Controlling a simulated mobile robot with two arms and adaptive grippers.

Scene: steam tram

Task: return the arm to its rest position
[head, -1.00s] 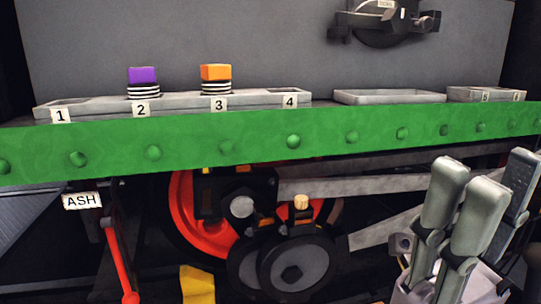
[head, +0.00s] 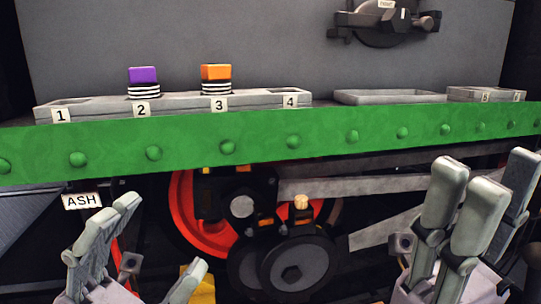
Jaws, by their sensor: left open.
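My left gripper (head: 160,238) is at the lower left of the head view, below the green beam and in front of the ash lever. Its grey fingers are spread apart with nothing between them. My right gripper (head: 493,172) is at the lower right, its fingers upright and apart, overlapping the beam's lower edge in the picture. It holds nothing that I can see. Both wrists are cut off by the bottom edge.
A green riveted beam (head: 340,133) crosses the view. Above it, a numbered rack (head: 182,102) holds a purple block (head: 143,75) and an orange block (head: 216,72). An empty tray (head: 390,98) is to the right. The ASH label (head: 82,201) and red wheel (head: 185,208) are below.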

